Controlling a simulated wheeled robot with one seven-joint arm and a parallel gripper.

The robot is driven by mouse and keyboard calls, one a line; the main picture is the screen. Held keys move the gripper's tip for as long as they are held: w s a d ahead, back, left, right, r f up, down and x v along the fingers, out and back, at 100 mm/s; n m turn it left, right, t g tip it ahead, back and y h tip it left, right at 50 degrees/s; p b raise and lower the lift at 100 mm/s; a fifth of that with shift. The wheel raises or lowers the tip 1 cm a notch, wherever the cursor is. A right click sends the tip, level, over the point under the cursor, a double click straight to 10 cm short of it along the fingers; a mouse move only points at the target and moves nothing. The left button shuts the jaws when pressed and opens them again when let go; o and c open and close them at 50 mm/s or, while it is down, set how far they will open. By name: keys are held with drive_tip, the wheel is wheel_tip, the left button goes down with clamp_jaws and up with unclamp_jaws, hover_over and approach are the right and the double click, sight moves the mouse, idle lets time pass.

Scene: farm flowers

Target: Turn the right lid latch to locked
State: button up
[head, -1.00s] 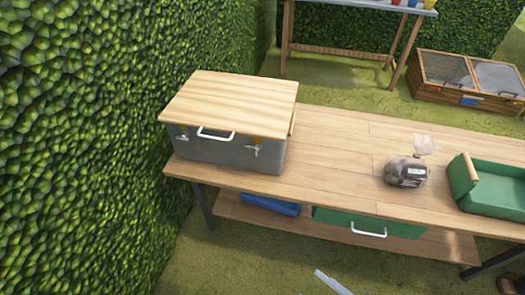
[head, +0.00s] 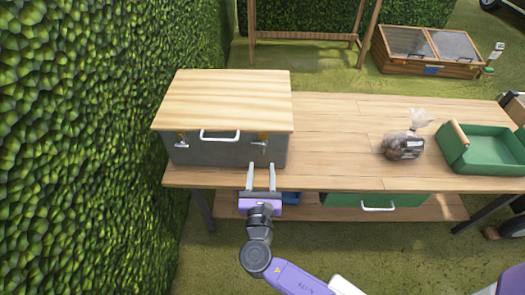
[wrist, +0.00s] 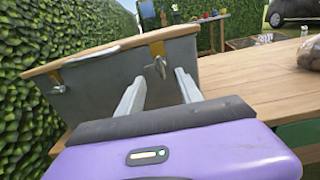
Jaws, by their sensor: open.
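A grey metal box (head: 215,154) with a wooden lid (head: 222,98) stands at the left end of the wooden table. Its right lid latch (head: 262,143) is a silver piece below a brass plate on the front face; it also shows in the wrist view (wrist: 159,65). The left latch (head: 182,142) sits on the other side of the white handle (head: 220,136). My gripper (head: 261,166) is open and empty in front of the box, its fingers pointing at the right latch. In the wrist view, the latch appears between and beyond the fingertips (wrist: 160,80), with no clear contact.
The table (head: 335,135) is clear just right of the box. A bag of brown bulbs (head: 402,147) and a green tray (head: 485,150) stand farther right. A green drawer (head: 350,201) with a white handle is under the tabletop. A hedge (head: 90,130) borders the left.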

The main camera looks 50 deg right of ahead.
sight(263, 149)
drive_tip(key=x, duration=0.7)
drive_tip(key=shift+w+d, duration=0.15)
drive_tip(key=shift+d, duration=0.15)
drive_tip(key=shift+c, duration=0.2)
clamp_jaws()
